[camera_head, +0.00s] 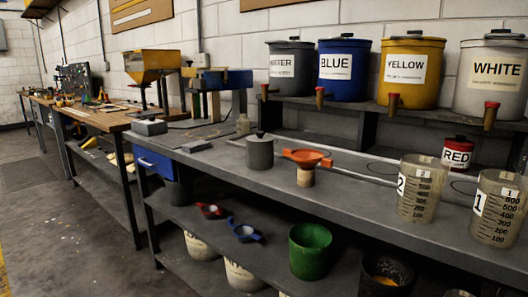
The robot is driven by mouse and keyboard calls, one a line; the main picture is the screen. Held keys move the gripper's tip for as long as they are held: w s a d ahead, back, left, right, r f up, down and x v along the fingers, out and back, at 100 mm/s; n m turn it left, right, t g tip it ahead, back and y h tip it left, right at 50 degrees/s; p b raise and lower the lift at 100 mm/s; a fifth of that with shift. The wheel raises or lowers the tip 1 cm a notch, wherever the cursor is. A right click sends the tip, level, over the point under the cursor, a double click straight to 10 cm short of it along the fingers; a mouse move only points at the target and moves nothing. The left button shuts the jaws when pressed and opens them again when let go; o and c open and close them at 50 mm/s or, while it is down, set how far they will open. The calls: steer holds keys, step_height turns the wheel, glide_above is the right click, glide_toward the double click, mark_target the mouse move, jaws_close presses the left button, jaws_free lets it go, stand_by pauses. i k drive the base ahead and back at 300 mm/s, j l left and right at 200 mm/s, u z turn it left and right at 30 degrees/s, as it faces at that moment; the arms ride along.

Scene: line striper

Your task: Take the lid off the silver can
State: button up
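A small silver-grey can (260,156) stands upright on the dark grey workbench (345,205), left of the middle of the bench. Its lid (260,139) sits on top, with a small knob in the middle. The can looks unobstructed from this side. My gripper is not in view.
Measuring jugs (424,190) stand farther right. Large lidded paint drums, including a blue one (343,85), fill the raised shelf behind. Open floor (85,235) lies left of the bench.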

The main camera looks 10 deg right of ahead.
mark_target(260, 136)
steer(key=i+u, duration=0.25)
steer(key=i, duration=0.25)
steer(key=i+l+u, duration=0.25)
steer(key=i, duration=0.3)
steer(key=i+l+u, duration=0.25)
steer(key=i, duration=0.25)
